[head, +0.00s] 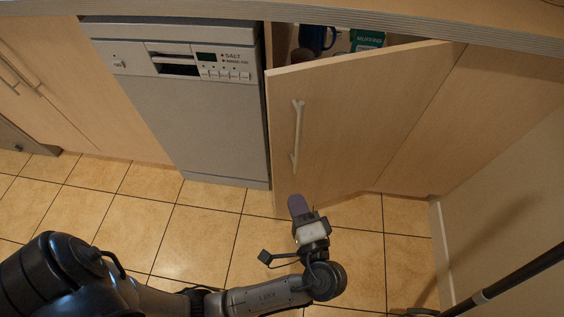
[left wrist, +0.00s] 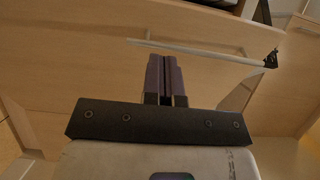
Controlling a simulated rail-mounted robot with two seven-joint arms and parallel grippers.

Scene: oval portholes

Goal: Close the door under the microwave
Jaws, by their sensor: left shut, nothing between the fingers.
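A light wood cabinet door (head: 345,120) stands partly open to the right of the dishwasher in the head view. It has a pale vertical bar handle (head: 297,136) near its left edge. My left gripper (head: 298,204) is shut and empty, in front of the door's lower part and below the handle. In the left wrist view, the shut fingers (left wrist: 166,78) point at the door face (left wrist: 75,60), with the handle (left wrist: 200,52) crossing just beyond them. I cannot tell whether the fingers touch the door. The microwave is not in view. My right gripper is not in view.
A silver dishwasher (head: 195,115) stands left of the open door. Inside the cabinet are a blue mug (head: 317,38) and a green box (head: 367,40). The countertop edge (head: 420,32) runs above. Tiled floor (head: 205,225) lies clear in front. A wall panel (head: 500,215) bounds the right.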

